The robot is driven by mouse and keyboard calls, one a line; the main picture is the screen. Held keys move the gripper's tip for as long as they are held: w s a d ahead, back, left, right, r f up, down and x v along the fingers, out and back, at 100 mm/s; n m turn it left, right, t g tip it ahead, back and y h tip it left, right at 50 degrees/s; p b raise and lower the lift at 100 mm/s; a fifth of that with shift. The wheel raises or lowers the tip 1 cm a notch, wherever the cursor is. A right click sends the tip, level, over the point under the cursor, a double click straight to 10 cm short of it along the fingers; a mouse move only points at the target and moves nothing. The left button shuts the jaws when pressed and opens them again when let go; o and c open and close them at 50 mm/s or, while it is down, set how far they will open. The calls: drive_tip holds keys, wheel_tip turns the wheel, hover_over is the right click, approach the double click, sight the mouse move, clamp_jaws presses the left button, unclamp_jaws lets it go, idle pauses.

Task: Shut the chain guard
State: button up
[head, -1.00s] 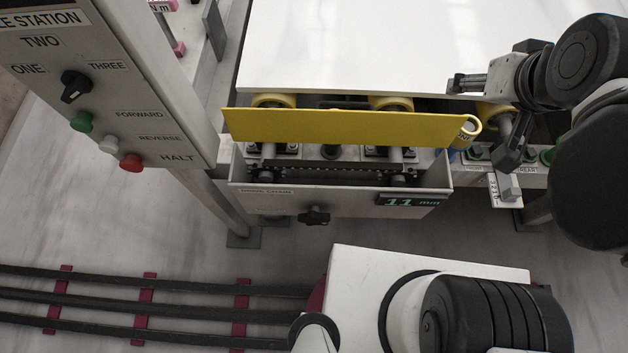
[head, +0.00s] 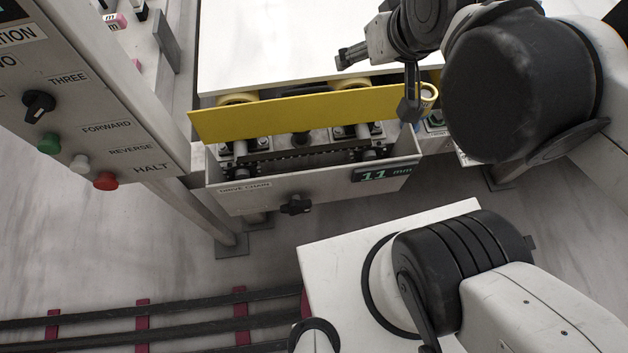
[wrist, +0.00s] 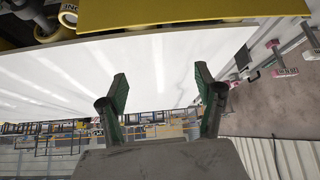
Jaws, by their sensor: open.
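The chain guard (head: 290,115) is a long yellow panel standing raised above the open drive chain box (head: 265,193). The chain (head: 300,158) shows below it. A yellow ring (head: 429,92) is at the guard's right end. My gripper (head: 377,82) is open and empty, its fingers spread near that right end. One finger overlaps the ring's left side in the head view; I cannot tell if they touch. In the wrist view my open gripper (wrist: 162,90) has nothing between its fingers, and a yellow panel (wrist: 190,12) crosses the top.
A white slab surface (head: 290,40) lies behind the guard, with yellow rollers (head: 238,99) under its edge. A control panel (head: 95,110) with a knob and coloured buttons stands at the left. A black knob (head: 296,205) and a display reading 11 (head: 383,173) are on the box front.

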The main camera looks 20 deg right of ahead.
sight(307, 106)
drive_tip(key=shift+w, duration=0.2)
drive_tip(key=c, duration=0.5)
drive_tip(key=shift+w+a+g, duration=0.15)
drive_tip(key=shift+w+g, duration=0.15)
drive_tip(key=shift+w, duration=0.05)
drive_tip(key=c, duration=0.3)
drive_tip(key=w, duration=0.2)
drive_tip(key=w+g+p, duration=0.1)
drive_tip(key=shift+a+f, duration=0.3)
drive_tip(key=shift+a, duration=0.1)
clamp_jaws()
drive_tip(key=shift+w+a+f+m+g+b, duration=0.1)
drive_tip(key=shift+w+a+f+m+g, duration=0.3)
drive_tip(key=shift+f, duration=1.8)
drive_tip(key=shift+w+a+f+g+b, duration=0.15)
drive_tip(key=shift+w+f+g, duration=0.55)
drive_tip(key=shift+f, duration=1.55)
drive_tip(key=shift+w+a+f+m+g+b, duration=0.1)
drive_tip(key=shift+w+a+f+m+g, duration=0.45)
drive_tip(key=shift+f, duration=1.65)
